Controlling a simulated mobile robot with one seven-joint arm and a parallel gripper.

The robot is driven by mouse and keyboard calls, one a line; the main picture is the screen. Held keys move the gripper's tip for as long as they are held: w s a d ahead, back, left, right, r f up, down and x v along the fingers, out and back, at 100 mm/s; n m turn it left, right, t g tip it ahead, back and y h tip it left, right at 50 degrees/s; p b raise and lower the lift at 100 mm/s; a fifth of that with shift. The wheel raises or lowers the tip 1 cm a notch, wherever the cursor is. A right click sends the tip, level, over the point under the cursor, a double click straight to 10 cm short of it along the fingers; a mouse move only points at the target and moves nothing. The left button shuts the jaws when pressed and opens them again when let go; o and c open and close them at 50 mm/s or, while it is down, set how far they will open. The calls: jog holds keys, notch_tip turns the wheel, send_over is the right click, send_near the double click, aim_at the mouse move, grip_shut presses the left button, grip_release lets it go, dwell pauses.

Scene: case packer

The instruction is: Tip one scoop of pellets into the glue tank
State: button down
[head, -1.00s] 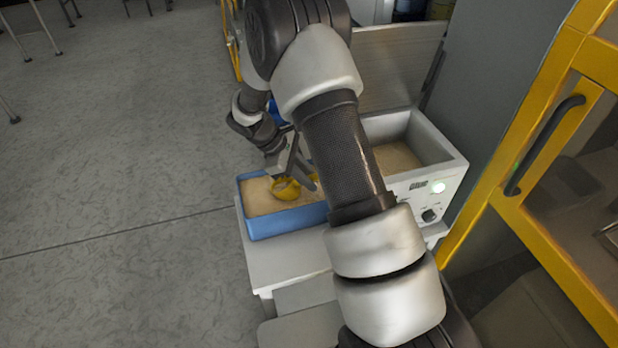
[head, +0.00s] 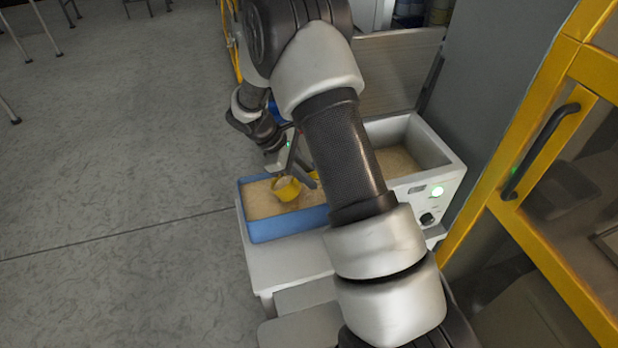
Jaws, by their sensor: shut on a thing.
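The blue bin (head: 290,224) of pale pellets (head: 257,199) stands on a light stand. A yellow scoop (head: 287,190) is at the pellets, and its cup shows pale content. My gripper (head: 291,165) is shut on the scoop, above the bin; my arm hides part of the grip. The glue tank (head: 440,176) is the pale box to the right of the bin. Its lid (head: 396,70) stands open at the back and tan material shows inside.
A yellow-framed guard door (head: 540,160) with a dark handle stands close on the right. The light stand (head: 285,268) carries the bin. The grey floor (head: 120,200) on the left is clear, with some chair or table legs at the far left.

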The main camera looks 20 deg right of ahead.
jog(key=shift+r+p, duration=1.7)
jog(key=shift+r, duration=1.35)
